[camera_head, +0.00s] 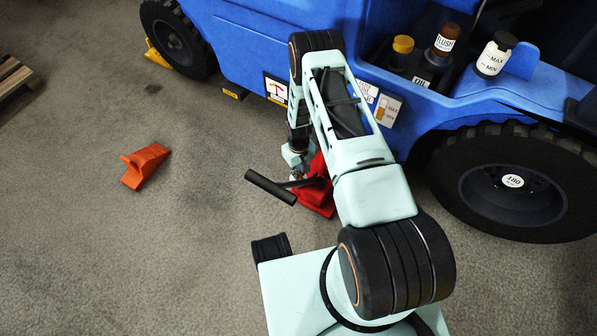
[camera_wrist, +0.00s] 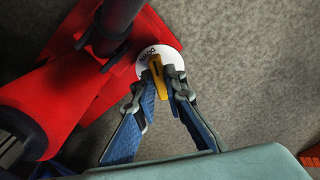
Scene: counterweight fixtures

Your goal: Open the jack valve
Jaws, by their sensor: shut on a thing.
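The red jack (camera_head: 318,192) stands on the floor beside the blue vehicle, partly hidden by my arm. Its black-gripped handle (camera_head: 270,187) sticks out to the left. In the wrist view the red jack body (camera_wrist: 60,100) fills the left side. A small yellow valve lever (camera_wrist: 157,71) sits on a round white dial (camera_wrist: 170,58) with dark lettering. My gripper (camera_wrist: 159,84) has its fingertips shut on the yellow valve lever.
The blue vehicle (camera_head: 260,40) stands close behind the jack, with a black wheel (camera_head: 513,185) at the right. An orange wheel chock (camera_head: 146,165) lies on open floor at the left. Several bottles, one white (camera_head: 495,55), stand on the vehicle. A pallet (camera_head: 14,75) lies far left.

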